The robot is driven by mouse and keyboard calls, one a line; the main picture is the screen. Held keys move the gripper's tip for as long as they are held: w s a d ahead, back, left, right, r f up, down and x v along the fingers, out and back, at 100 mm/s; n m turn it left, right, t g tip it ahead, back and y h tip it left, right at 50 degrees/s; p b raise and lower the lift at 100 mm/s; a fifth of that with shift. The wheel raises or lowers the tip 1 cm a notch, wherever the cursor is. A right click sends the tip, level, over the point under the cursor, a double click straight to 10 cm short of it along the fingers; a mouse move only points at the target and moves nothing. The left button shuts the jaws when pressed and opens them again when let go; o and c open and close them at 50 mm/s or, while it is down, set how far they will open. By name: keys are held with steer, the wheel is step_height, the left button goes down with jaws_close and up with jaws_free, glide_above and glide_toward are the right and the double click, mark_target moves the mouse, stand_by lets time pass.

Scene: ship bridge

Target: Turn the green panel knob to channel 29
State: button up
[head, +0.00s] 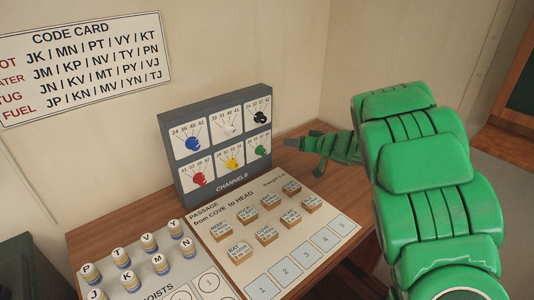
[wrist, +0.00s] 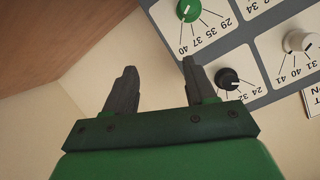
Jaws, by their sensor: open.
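The green knob (head: 261,150) is at the lower right of the grey CHANNELS panel (head: 221,181). In the wrist view, which is upside down, the green knob (wrist: 188,10) is at the top edge, with lines fanning to 29, 35, 37 and 40. I cannot tell which number it points to. My gripper (head: 303,156) is just right of the panel, apart from the knob. In the wrist view my gripper (wrist: 158,66) is open with nothing between its fingers; one fingertip appears near the panel's edge, below the green knob in the picture.
The black knob (head: 260,116) is directly above the green one, and the yellow knob (head: 232,163) is to its left. Blue, white and red knobs share the panel. A board (head: 335,212) with several small wooden blocks lies in front. Bare desk (head: 345,178) is right of the panel.

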steer(key=g+y, duration=0.2)
glide_toward(265, 152)
steer(key=a, duration=0.1)
steer(key=shift+x, duration=4.15)
steer(key=shift+w+d+f, duration=0.1)
steer(key=shift+d+f, duration=0.05)
steer(key=shift+f, duration=0.1)
steer(key=shift+c, duration=0.3)
jaws_close()
